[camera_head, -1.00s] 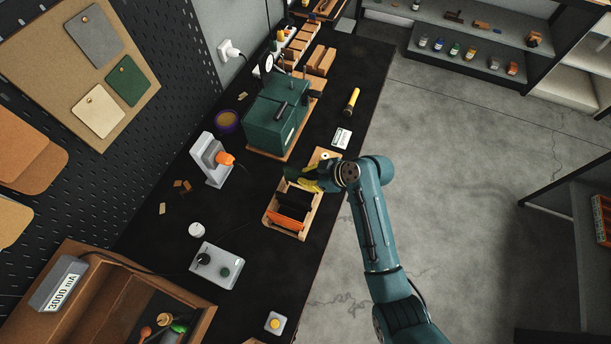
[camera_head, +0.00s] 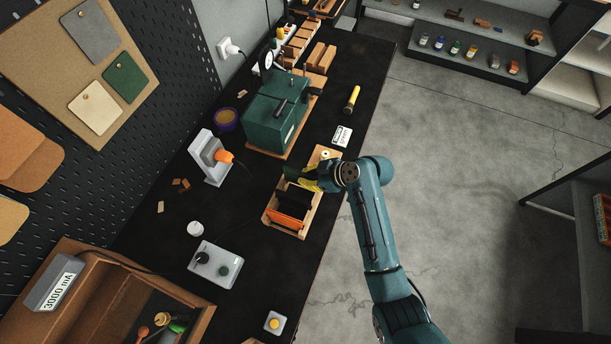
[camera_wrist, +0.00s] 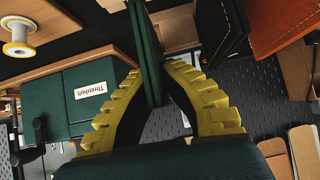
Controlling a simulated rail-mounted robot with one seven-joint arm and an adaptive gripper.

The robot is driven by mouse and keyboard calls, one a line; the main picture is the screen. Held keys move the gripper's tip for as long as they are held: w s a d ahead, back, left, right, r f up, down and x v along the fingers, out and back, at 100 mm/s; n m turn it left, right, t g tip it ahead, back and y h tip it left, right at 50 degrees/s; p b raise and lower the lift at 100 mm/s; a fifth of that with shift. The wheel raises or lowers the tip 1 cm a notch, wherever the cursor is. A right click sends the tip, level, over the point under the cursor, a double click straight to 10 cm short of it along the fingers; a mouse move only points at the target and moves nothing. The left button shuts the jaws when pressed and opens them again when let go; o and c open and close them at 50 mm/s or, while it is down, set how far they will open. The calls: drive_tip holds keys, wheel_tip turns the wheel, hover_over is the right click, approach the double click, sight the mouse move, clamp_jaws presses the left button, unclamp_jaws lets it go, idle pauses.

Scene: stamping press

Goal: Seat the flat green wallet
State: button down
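My gripper (camera_wrist: 154,72) has yellow ribbed fingers, one on each side of a thin dark green wallet (camera_wrist: 146,38), and is shut on it. The wallet stands edge-on to the wrist camera and reaches beyond the fingertips. In the head view my gripper (camera_head: 309,181) is at the far end of a wooden rack (camera_head: 296,235), and the green wallet (camera_head: 291,173) shows just left of the fingers. The rack holds an orange wallet (camera_head: 287,219) and a black one (camera_head: 294,199). The green wallet's lower edge is hidden, so I cannot tell whether it touches the rack.
The green stamping press (camera_head: 272,120) stands on a wooden base beyond the rack. A grey stand with an orange part (camera_head: 224,157) is left of the rack. A grey control box (camera_head: 216,264) is nearer. The bench front (camera_head: 265,295) has clear room.

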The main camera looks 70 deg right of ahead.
drive_tip(key=shift+f+b, duration=1.35)
drive_tip(key=shift+f, duration=0.45)
drive_tip(key=c, duration=1.2)
unclamp_jaws()
drive_tip(key=shift+o, duration=0.2)
drive_tip(key=v, duration=1.2)
